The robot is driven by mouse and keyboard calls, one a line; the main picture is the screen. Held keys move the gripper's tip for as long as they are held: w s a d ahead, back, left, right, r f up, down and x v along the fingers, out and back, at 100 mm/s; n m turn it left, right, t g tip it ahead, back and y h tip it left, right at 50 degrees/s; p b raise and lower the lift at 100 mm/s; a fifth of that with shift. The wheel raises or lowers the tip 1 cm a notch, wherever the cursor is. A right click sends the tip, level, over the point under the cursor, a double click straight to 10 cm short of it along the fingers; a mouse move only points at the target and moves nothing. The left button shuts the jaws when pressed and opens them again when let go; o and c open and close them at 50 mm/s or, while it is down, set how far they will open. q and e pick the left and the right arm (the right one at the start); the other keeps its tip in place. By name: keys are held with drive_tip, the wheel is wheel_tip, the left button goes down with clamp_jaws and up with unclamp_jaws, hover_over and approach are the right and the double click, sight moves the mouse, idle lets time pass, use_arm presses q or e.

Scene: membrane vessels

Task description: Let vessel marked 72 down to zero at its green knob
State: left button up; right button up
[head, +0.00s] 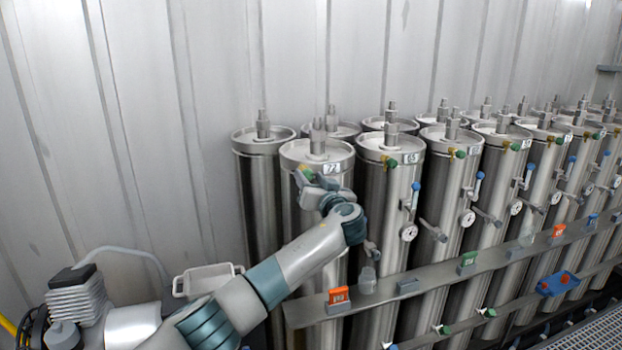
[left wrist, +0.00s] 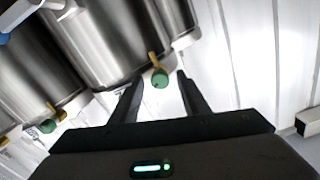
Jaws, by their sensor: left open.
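The vessel marked 72 (head: 318,215) is a tall steel cylinder at the front left of the rows, with its small number plate (head: 331,168) near the top; the digits are small. My left gripper (head: 303,178) is raised at its upper front, and my arm hides part of the vessel. In the left wrist view the green knob (left wrist: 160,80) on a brass stem lies between the tips of my open left gripper (left wrist: 160,75). A gap shows on both sides of the knob. The gauge on this vessel is hidden behind my arm. My right gripper is not in view.
The vessel marked 65 (head: 379,200) stands close on the right, with its own green knob (head: 390,162), blue-handled valve and gauge (head: 409,232). A grey rail (head: 385,295) with an orange tag (head: 338,296) crosses in front. A second green knob (left wrist: 47,126) shows in the wrist view.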

use_arm(q)
clamp_jaws()
drive_tip(key=c, duration=1.1)
unclamp_jaws()
drive_tip(key=shift+o, duration=0.2)
drive_tip(key=shift+f, duration=0.1)
